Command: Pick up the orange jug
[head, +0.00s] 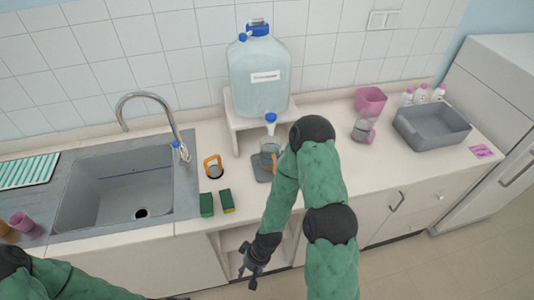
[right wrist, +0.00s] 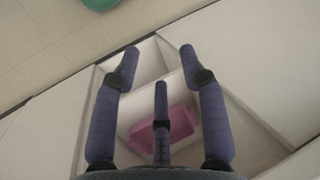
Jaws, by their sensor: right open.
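A small orange-rimmed item (head: 213,167) stands on the counter just right of the sink in the head view; I cannot tell whether it is a jug. An orange-brown cup-like thing (head: 8,231) is cut off at the left edge, partly behind my left arm. My right gripper (head: 252,270) hangs low in front of the open cabinet under the counter, below and away from both. In the right wrist view its fingers (right wrist: 160,75) are spread and empty, with a pink object (right wrist: 180,125) beyond them inside the cabinet. My left gripper is out of view below the frame.
A large water bottle (head: 262,75) stands on a white stand (head: 236,115). Two sponges (head: 217,203) lie near the front edge. A pink jug (head: 370,100) and grey basin (head: 432,128) are at the right. The sink (head: 120,188) is at the left.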

